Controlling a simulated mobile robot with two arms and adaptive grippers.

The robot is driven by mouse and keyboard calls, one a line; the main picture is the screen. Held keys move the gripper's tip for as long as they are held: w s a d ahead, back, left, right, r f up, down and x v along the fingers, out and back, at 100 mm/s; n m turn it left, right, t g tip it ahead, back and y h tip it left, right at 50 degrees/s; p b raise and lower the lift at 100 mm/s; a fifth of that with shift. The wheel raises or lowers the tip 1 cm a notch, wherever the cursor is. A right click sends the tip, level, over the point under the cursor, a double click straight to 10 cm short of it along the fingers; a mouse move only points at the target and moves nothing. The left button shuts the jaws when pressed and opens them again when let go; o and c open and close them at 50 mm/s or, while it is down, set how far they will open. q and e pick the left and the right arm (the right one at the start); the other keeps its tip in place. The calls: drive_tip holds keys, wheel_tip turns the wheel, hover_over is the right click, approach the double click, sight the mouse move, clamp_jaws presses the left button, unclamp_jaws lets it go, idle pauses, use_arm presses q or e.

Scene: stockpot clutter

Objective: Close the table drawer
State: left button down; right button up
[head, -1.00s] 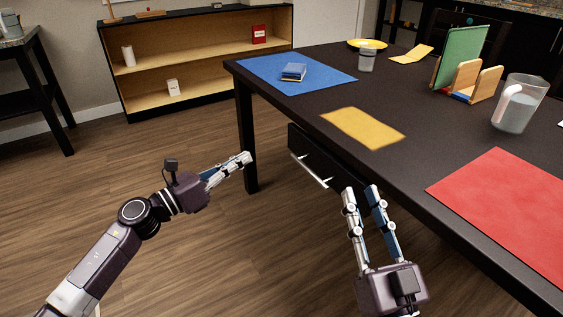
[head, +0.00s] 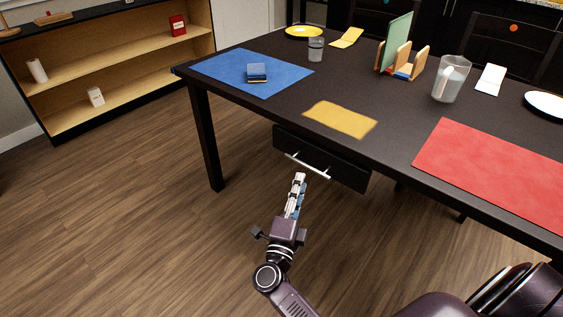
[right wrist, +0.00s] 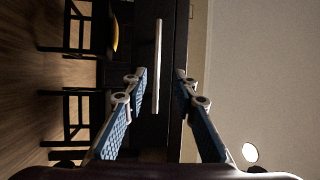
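The dark table (head: 400,145) has a black drawer (head: 345,172) under its near edge, with a pale bar handle (head: 312,167). The drawer front hangs below the tabletop; how far it stands out is hard to tell. My right gripper (head: 299,178) is just in front of and below the handle, seen edge-on. In the right wrist view, the two fingers (right wrist: 160,78) are apart, and the handle (right wrist: 157,65) appears in the gap between them against the dark drawer front. Contact with the handle cannot be told. My left gripper is out of view.
On the table are a blue mat (head: 225,74) with a small blue book (head: 257,73), a yellow cloth (head: 342,119), a red mat (head: 500,170), a pitcher (head: 450,80) and a file holder (head: 400,62). A shelf (head: 120,65) stands at back left. The wooden floor is clear.

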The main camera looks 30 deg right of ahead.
sight(306, 166)
drive_tip(key=x, duration=0.8)
drive_tip(key=shift+s+d+f, duration=0.1)
drive_tip(key=shift+f, duration=0.15)
clamp_jaws()
